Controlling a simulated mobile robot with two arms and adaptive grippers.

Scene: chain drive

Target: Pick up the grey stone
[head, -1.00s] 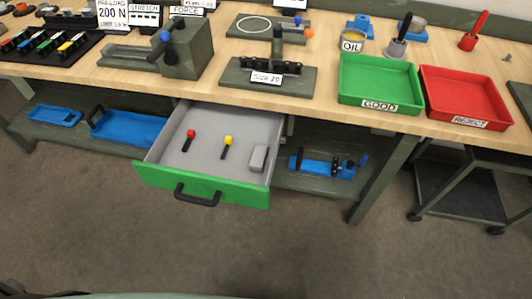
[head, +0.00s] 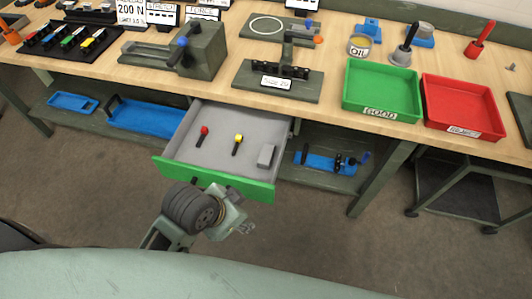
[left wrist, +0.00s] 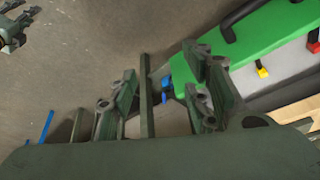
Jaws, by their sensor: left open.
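The grey stone (head: 267,155), a small block, lies in the right front part of the open drawer (head: 216,180), which has a grey inside and a green front. My left gripper (head: 246,229) is in front of and below the drawer front, over the floor, apart from the stone. In the left wrist view its two fingers (left wrist: 163,88) are spread with nothing between them. The green drawer front (left wrist: 265,38) lies beyond them on the right. I cannot make out the stone in that view. My right gripper is not seen in the head view.
A red-headed piece (head: 202,134) and a yellow-headed piece (head: 238,143) lie left of the stone in the drawer. The workbench above holds a green tray (head: 382,112) and a red tray (head: 462,127). A blue item (head: 325,163) lies on the lower shelf.

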